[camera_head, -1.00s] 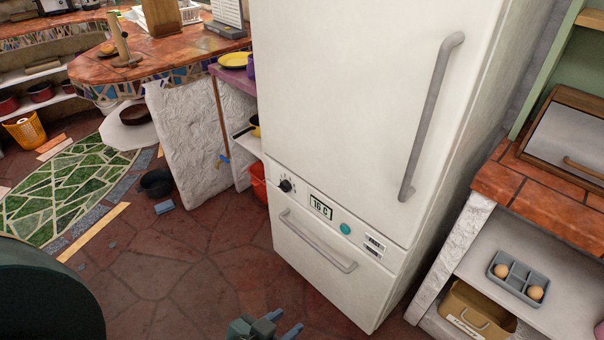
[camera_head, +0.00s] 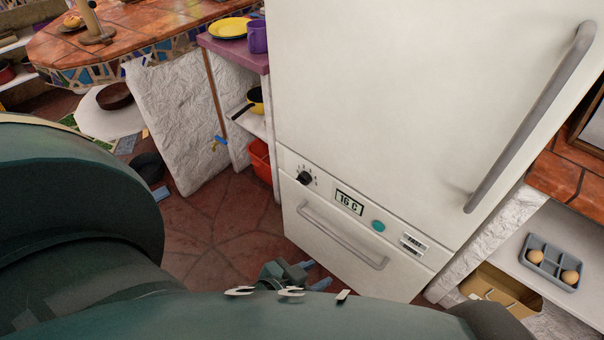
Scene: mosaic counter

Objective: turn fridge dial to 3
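The white fridge (camera_head: 400,90) stands in the middle of the view, with a long handle on its upper door and a shorter one on the lower drawer. Its black dial (camera_head: 304,178) is at the left of the control strip, with small marks around it too fine to read. A display (camera_head: 349,200) beside it reads 16 C. My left gripper (camera_head: 316,275) is low in front of the drawer, below the dial and apart from it. Its two blue-grey fingers are spread with nothing between them. My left arm hides part of it. My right gripper is out of view.
A teal button (camera_head: 378,226) and a small label panel (camera_head: 413,244) sit right of the display. A red bin (camera_head: 260,160) stands left of the fridge. A shelf with an egg tray (camera_head: 551,262) is at the right.

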